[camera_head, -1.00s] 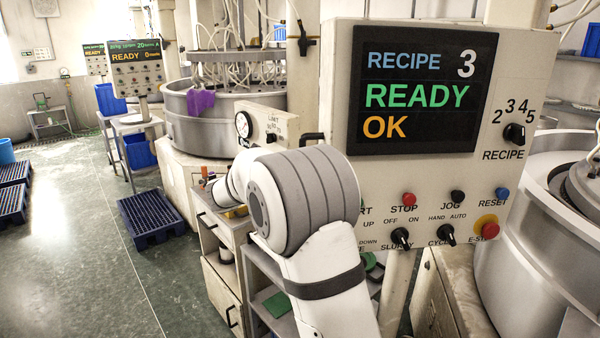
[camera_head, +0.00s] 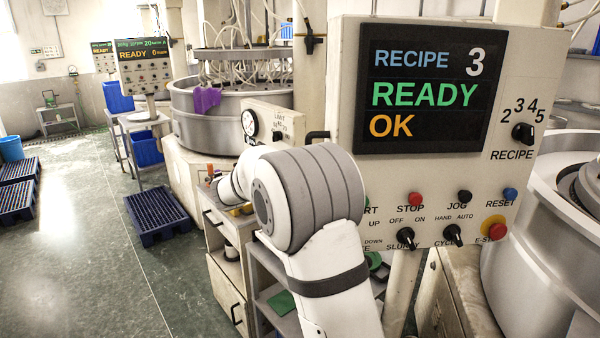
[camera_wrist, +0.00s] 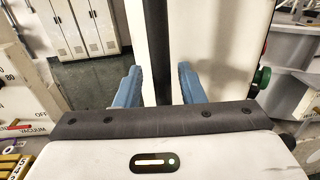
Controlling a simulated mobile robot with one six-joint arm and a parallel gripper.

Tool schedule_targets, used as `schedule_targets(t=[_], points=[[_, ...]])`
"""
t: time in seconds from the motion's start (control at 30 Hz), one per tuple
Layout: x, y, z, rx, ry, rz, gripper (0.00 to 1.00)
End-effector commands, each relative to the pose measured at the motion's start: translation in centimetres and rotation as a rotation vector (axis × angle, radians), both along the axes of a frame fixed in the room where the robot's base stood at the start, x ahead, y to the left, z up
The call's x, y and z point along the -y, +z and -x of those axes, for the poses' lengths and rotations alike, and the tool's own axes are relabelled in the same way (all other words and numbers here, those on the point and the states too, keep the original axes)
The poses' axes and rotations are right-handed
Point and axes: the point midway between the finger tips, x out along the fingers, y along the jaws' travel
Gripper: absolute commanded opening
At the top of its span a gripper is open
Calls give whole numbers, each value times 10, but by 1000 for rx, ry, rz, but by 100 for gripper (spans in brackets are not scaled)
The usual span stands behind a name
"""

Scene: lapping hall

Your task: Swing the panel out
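The cream control panel (camera_head: 440,172) faces me in the head view, with a screen reading RECIPE 3, READY, OK. A black handle (camera_head: 318,135) sticks out at its left edge, partly hidden by my arm. In the wrist view the handle is a dark upright bar (camera_wrist: 156,35) in front of the panel's cream side (camera_wrist: 222,50). My gripper (camera_wrist: 158,68) is open, with its two blue fingers on either side of the bar. A gap shows between the bar and each finger. In the head view my gripper is hidden behind my arm.
A gauge box (camera_head: 275,122) and drawer cabinet (camera_head: 222,240) stand just left of the panel. A large round machine (camera_head: 530,245) is close on the right. A blue pallet (camera_head: 157,213) lies on the floor; open floor (camera_head: 90,270) extends at left.

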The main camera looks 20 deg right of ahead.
Motion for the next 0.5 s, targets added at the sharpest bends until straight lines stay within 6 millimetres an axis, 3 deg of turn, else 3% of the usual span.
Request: schedule_targets(t=[0.3, 0.5], points=[[-50, -2, 17, 1, 4, 0, 35], [-69, 0, 24, 2, 3, -1, 35]])
